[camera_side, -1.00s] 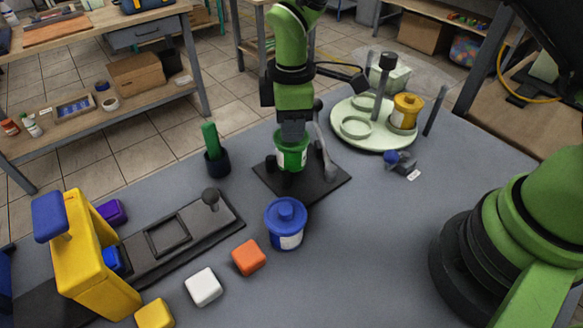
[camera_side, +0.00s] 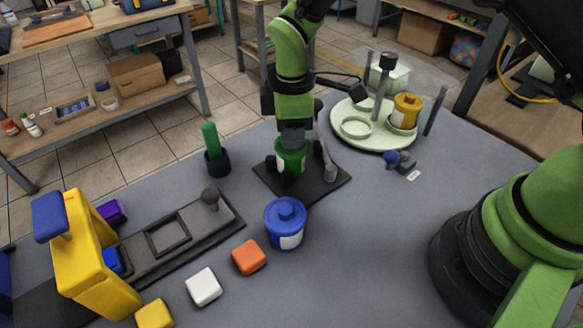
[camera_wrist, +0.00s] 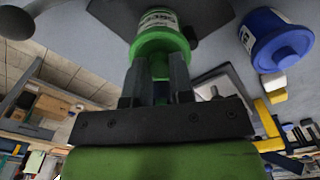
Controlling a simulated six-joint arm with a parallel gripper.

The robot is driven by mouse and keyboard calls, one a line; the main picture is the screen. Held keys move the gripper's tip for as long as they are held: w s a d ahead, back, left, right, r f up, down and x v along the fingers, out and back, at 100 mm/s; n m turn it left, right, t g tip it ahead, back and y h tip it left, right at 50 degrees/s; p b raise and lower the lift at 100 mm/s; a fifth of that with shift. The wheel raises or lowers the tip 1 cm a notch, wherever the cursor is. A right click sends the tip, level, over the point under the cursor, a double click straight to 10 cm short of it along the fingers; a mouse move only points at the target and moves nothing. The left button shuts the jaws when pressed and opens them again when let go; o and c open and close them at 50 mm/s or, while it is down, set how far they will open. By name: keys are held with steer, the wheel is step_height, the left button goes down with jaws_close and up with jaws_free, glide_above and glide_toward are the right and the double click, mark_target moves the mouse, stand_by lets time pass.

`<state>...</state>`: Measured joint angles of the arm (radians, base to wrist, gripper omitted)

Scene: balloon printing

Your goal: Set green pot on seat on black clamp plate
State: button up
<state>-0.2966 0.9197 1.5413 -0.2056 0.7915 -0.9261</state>
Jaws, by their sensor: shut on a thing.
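The green pot (camera_side: 291,160) with a white label is over the black clamp plate (camera_side: 312,187) in the side view. My gripper (camera_side: 291,142) is above the pot, shut on its top and pointing down. In the wrist view the pot (camera_wrist: 158,38) is between my fingers (camera_wrist: 157,80), with part of the dark plate (camera_wrist: 208,14) behind it. The seat is hidden under the pot, and I cannot tell whether the pot touches it. A grey clamp lever (camera_side: 328,168) stands close at the pot's right.
A blue pot (camera_side: 286,224) stands in front of the plate. A pale round carousel (camera_side: 360,132) with a yellow pot (camera_side: 405,112) is behind at right.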

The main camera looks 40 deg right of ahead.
steer(key=shift+f, duration=0.2)
stand_by(0.5)
steer(key=o, duration=0.7)
steer(key=s+d+r+m+t+y, duration=0.1)
steer(key=s+r+m, duration=0.1)
steer(key=r, duration=0.7)
steer(key=s+d+r+m+t, duration=0.1)
steer(key=s+d+r+m, duration=0.1)
steer(key=r, duration=0.7)
steer(key=s+d+r+m+t, duration=0.2)
steer(key=s+m, duration=0.4)
steer(key=s, duration=0.2)
steer(key=s+d+r+m+t+y, duration=0.1)
steer(key=s+d+r+m+t, duration=0.2)
steer(key=s+m, duration=0.2)
steer(key=s, duration=0.3)
steer(key=shift+s+r+m, duration=0.3)
steer(key=shift+s+m, duration=0.05)
steer(key=shift+m, duration=0.05)
